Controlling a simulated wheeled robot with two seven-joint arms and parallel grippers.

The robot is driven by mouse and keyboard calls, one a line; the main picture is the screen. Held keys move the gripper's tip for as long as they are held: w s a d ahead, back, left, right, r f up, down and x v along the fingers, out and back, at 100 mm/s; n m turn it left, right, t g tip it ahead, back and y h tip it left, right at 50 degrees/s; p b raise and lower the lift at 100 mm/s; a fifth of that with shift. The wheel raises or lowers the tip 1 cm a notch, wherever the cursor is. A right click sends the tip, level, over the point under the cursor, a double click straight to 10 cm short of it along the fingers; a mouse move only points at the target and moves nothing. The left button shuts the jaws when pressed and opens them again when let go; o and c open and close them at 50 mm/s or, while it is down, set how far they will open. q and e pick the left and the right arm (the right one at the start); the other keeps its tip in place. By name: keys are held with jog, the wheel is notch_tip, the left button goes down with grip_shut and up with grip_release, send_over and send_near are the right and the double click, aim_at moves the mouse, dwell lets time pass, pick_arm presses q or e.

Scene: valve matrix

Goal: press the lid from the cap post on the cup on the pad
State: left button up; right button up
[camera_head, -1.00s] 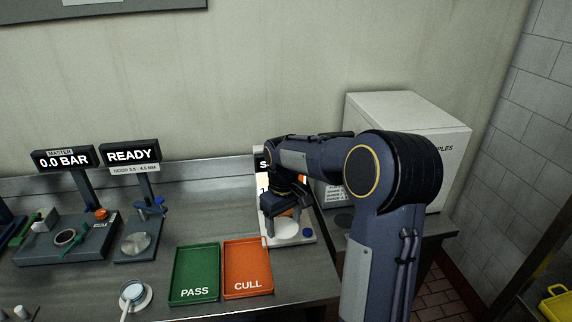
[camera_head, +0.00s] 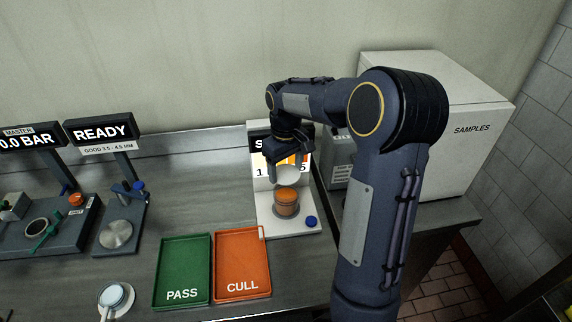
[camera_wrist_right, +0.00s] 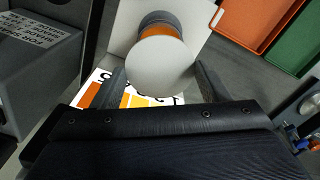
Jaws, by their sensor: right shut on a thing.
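My right gripper (camera_head: 289,158) is shut on a white round lid (camera_head: 288,175), held above an orange cup (camera_head: 286,203). The cup stands upright on the round grey pad (camera_head: 277,213) of a white station. In the head view a small gap shows between lid and cup. In the right wrist view the lid (camera_wrist_right: 160,70) sits between the fingertips (camera_wrist_right: 161,85) and covers part of the cup (camera_wrist_right: 162,27). I cannot pick out the cap post. My left gripper is not in view.
Green PASS (camera_head: 182,270) and orange CULL (camera_head: 242,264) trays lie left. A white SAMPLES box (camera_head: 465,150) stands right. Bare steel counter (camera_head: 200,190) lies between.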

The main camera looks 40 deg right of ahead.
jog(key=shift+f+b, duration=1.75)
jog(key=shift+f, duration=0.75)
jog(key=shift+f, duration=0.3)
jog(key=o, duration=1)
jog(key=shift+r, duration=0.1)
notch_tip(320, 180, up, 8)
jog(key=shift+f+b, duration=0.15)
jog(key=shift+b, duration=0.35)
